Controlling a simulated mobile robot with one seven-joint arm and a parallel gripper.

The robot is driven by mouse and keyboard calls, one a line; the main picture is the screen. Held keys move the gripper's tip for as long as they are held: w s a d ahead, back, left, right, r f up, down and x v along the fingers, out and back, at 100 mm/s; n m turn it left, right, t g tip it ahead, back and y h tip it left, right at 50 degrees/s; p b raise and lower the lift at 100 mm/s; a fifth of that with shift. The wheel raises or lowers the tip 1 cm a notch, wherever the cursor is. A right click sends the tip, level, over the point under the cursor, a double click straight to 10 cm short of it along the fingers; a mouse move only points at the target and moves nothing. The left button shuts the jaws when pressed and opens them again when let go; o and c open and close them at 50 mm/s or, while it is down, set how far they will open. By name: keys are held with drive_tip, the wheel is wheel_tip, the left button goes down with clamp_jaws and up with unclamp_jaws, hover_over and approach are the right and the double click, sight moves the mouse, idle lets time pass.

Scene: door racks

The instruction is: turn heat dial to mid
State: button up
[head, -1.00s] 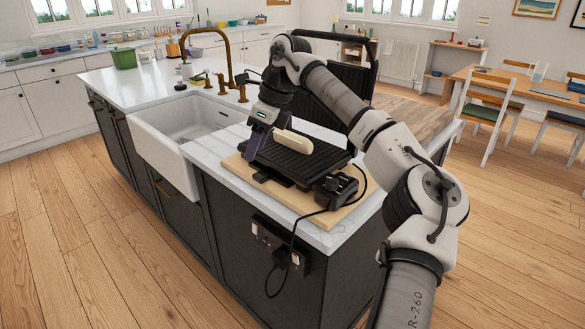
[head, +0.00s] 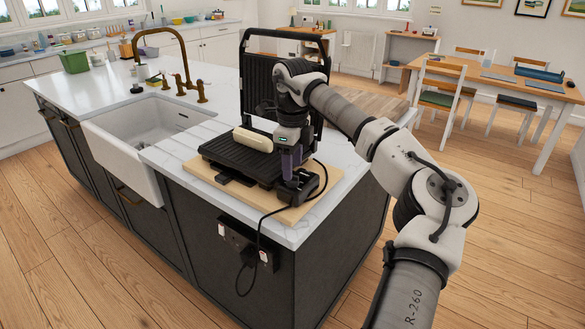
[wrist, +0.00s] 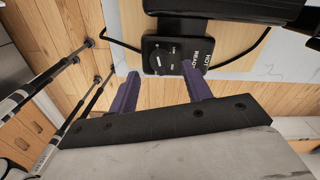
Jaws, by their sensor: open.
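The black contact grill (head: 240,158) stands open on a wooden board on the island. Its black control box (head: 306,186) sits at the grill's right front corner. In the wrist view the box (wrist: 178,54) shows a round dial (wrist: 160,60) with small pale marks, too small to read; I cannot tell its setting. Labels reading HOT and READY are beside it. My gripper (head: 289,172) points down over the box, its purple fingers open and empty. In the wrist view the fingertips (wrist: 160,72) are apart, either side of the dial; contact cannot be told.
The raised lid (head: 284,75) stands behind my gripper. A black cable (head: 262,222) runs from the box to a socket panel (head: 242,243). The sink (head: 145,140) is left; marble (head: 190,145) lies clear between.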

drive_tip(key=shift+f, duration=1.3)
drive_tip(key=c, duration=1)
